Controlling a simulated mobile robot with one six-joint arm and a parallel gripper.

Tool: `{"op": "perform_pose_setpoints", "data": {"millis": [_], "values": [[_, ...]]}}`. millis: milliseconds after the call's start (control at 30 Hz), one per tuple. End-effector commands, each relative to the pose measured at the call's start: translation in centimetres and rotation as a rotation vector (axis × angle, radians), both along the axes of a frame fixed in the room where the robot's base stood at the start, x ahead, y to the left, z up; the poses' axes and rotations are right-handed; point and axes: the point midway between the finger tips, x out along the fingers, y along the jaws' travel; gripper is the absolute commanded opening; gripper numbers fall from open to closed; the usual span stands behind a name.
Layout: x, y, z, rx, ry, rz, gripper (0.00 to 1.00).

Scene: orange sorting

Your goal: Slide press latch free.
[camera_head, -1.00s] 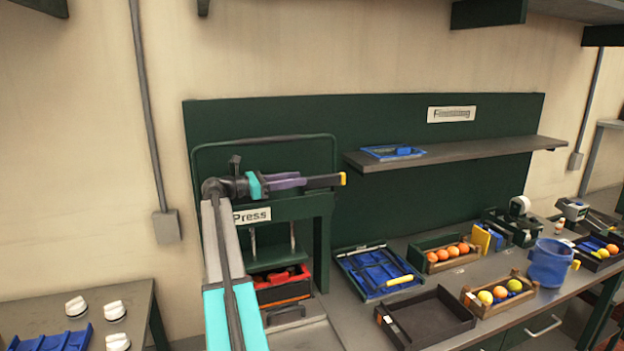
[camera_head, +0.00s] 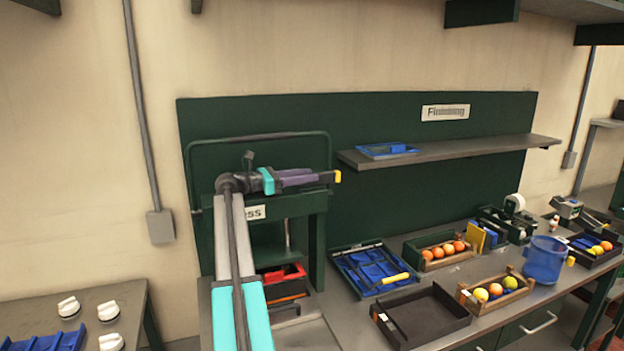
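The press (camera_head: 318,240) is a dark green frame at the left end of the bench, with a thin guard bar (camera_head: 262,137) above and a white "Press" label (camera_head: 254,212) partly covered by my arm. A red and black box (camera_head: 285,283) sits inside it. My arm reaches up in front of the press. My gripper (camera_head: 333,177) is at its upper part, pointing right, with a yellow tip. I cannot tell whether its fingers are open or shut, or whether they touch the press. I cannot make out the latch.
On the bench are an empty black tray (camera_head: 425,318), a blue tray (camera_head: 370,268) with a yellow-handled tool, crates of oranges (camera_head: 440,250) and mixed fruit (camera_head: 497,292), and a blue bucket (camera_head: 545,260). A shelf (camera_head: 450,150) juts out right of my gripper.

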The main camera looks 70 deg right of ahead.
Motion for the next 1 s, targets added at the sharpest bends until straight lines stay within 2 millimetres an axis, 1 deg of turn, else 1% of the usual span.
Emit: {"op": "perform_pose_setpoints", "data": {"millis": [100, 200, 567, 600, 667, 800, 1000], "values": [[-1.0, -0.8, -0.1, -0.001, -0.001, -0.002, 0.38], [-1.5, -1.3, 0.0, -0.001, -0.001, -0.001, 0.38], [-1.9, -1.5, 0.1, -0.001, -0.001, -0.001, 0.38], [-1.9, -1.5, 0.1, -0.001, -0.001, -0.001, 0.34], [-1.9, -1.5, 0.1, 0.000, 0.000, -0.001, 0.24], [-1.9, -1.5, 0.0, 0.000, 0.000, -0.002, 0.00], [-1.9, -1.5, 0.0, 0.000, 0.000, -0.003, 0.00]]}}
